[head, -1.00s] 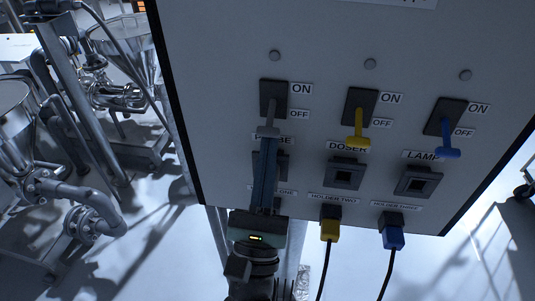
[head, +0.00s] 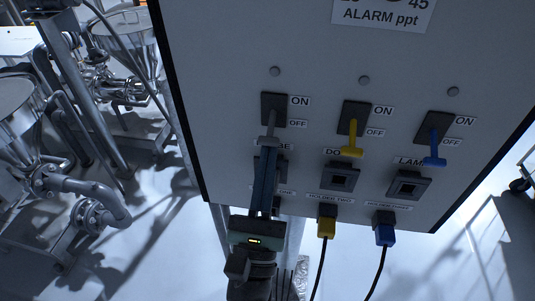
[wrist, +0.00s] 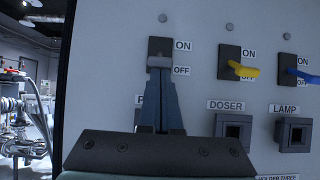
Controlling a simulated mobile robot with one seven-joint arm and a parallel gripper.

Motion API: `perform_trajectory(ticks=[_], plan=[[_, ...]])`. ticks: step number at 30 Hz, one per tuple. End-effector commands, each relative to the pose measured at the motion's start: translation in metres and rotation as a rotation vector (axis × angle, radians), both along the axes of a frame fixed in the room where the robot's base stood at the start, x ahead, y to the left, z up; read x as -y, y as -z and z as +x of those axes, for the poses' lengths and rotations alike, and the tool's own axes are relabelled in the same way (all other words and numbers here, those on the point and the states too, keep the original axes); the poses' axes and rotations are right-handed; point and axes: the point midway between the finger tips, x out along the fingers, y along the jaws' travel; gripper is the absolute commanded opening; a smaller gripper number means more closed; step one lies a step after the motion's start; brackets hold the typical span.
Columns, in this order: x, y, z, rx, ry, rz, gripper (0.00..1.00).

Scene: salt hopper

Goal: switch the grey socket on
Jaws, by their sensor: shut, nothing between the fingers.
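The grey switch lever (head: 271,122) is on the left of the panel, on a dark plate with ON above and OFF below. It slants down towards OFF. In the wrist view the lever's grey end (wrist: 160,62) shows just above my fingertips. My gripper (head: 267,150) is shut and empty, pointing up at the panel, with its tips just below the lever's end. I cannot tell whether they touch. The grey socket below the lever is mostly hidden behind my fingers, with its label partly covered.
To the right are a yellow lever (head: 352,135) over the DOSER socket (head: 340,178) and a blue lever (head: 433,145) over the LAMP socket (head: 408,185), both down. Yellow (head: 326,227) and blue (head: 385,234) plugs hang below with black cables. Steel pipework (head: 88,195) stands left.

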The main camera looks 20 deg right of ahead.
Motion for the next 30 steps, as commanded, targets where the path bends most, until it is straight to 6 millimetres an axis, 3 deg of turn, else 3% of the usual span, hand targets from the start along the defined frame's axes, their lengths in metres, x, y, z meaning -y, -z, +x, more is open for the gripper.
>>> perform_trajectory(ticks=[30], plan=[[-0.009, -0.045, -0.015, -0.402, 0.002, 0.276, 0.0]])
